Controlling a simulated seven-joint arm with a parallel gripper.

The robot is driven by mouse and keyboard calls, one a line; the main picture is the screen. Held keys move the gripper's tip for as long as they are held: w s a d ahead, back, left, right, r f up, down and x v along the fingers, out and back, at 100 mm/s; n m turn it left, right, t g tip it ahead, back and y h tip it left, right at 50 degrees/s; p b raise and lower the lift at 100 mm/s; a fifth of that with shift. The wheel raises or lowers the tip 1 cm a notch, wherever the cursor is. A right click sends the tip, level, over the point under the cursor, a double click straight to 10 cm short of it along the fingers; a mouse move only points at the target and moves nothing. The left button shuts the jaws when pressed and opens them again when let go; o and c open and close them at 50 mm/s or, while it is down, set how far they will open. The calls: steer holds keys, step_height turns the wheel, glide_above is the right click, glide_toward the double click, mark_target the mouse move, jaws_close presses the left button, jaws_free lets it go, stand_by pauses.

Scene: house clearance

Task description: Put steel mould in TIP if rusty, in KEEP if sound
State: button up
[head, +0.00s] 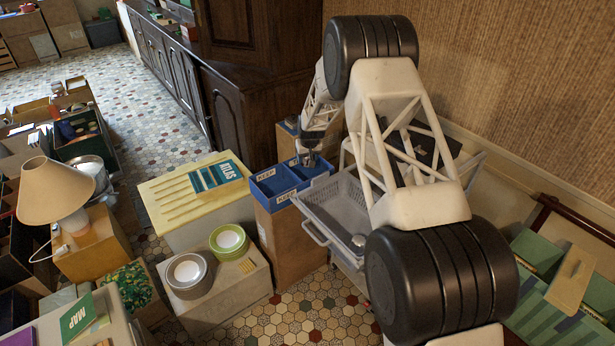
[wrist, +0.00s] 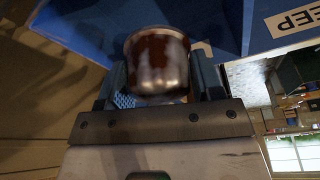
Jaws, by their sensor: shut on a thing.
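The steel mould (wrist: 157,62) is a small round metal cup with reddish-brown rust patches over its silver surface. My gripper (wrist: 160,84) is shut on it, one finger on each side. In the head view my gripper (head: 309,158) hangs just above the blue bin (head: 296,172), at its back right part; the mould is too small to make out there. The blue bin has compartments and stands on a tall cardboard box. One label in the wrist view ends in "EEP" (wrist: 293,20); the front label (head: 286,196) in the head view is too small to read surely.
A grey crate (head: 322,238) with a small silver object (head: 358,240) stands right of the box. Stacked plates (head: 187,274) stand in front. A dark wooden cabinet (head: 235,110) rises behind.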

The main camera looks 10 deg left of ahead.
mark_target(309, 158)
steer(key=shift+f, duration=2.45)
steer(key=shift+f, duration=1.9)
steer(key=shift+f, duration=0.1)
steer(key=o, duration=0.9)
steer(key=shift+v, duration=6.15)
